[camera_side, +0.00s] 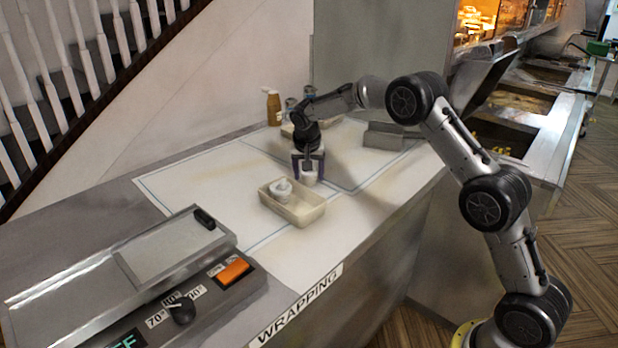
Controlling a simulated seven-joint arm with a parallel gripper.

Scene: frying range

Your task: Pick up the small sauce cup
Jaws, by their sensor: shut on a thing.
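A small white sauce cup (309,178) is between the fingers of my gripper (308,168). The gripper points down and is shut on the cup, just behind the right part of a cream tray. I cannot tell whether the cup touches the counter or is slightly above it. A second small white cup (281,187) sits inside the cream tray (304,216), toward its left end.
A wrapping machine with an orange switch (233,271) fills the front left. A grey metal holder (383,136) stands at the right of the white counter (200,190). A brown bottle (273,107) and jars stand at the back. The counter's left part is clear.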

